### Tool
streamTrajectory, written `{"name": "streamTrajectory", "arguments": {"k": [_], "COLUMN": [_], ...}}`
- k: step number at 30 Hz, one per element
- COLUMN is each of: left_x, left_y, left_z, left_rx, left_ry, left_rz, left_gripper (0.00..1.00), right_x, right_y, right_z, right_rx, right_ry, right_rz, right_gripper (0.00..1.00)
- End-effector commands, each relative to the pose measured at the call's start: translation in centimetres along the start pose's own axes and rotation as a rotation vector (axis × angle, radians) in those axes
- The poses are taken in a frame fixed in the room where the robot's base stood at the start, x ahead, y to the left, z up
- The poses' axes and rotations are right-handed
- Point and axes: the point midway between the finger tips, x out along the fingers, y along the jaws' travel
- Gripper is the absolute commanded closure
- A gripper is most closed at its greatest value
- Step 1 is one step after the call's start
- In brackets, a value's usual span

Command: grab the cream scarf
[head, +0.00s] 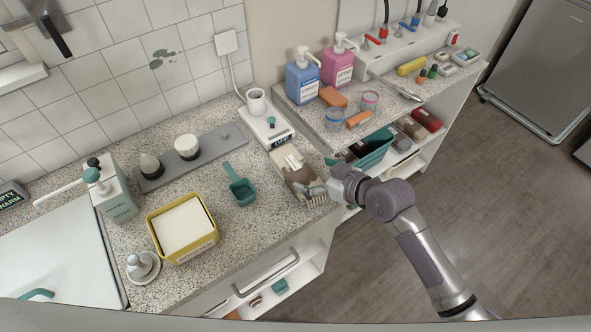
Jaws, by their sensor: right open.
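I cannot make out a cream scarf in the head view. My right gripper (313,187) is open, at the end of the arm that comes in from the lower right. It is over the counter's right end, at a beige box (285,158) with white material at its top. The gripper overlaps the box's front part, and I cannot tell whether they touch. A white lid panel (55,265) with a teal handle (37,295) lies at the far left, closed as far as I see. My left gripper is not in view.
The speckled counter (225,150) holds a yellow tub (183,225), a teal scoop (240,190), a white-teal dispenser (112,190) and a scale (268,125). A shelf unit with pump bottles (302,77) and a teal basket (373,152) stands right. The wooden floor (480,200) is clear.

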Motion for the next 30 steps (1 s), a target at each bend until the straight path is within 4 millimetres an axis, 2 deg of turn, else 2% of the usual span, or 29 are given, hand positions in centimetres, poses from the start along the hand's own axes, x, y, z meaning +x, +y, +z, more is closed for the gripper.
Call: {"name": "streamTrajectory", "arguments": {"k": [6,10,20,30], "left_x": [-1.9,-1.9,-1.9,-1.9], "left_y": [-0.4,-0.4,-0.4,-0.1], "left_z": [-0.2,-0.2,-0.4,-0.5], "left_rx": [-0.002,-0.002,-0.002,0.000], "left_ry": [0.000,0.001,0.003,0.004], "left_rz": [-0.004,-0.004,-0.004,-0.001], "left_gripper": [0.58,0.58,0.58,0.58], "right_x": [2.8,4.3,4.8,4.8], "right_y": [-0.4,-0.3,-0.3,-0.3], "right_z": [-0.8,-0.5,-0.4,-0.3], "right_rx": [0.004,0.003,0.000,0.001], "right_ry": [0.000,-0.001,-0.001,-0.001], "right_rz": [0.000,0.000,0.000,0.001], "right_gripper": [0.00,0.00,0.02,0.58]}}
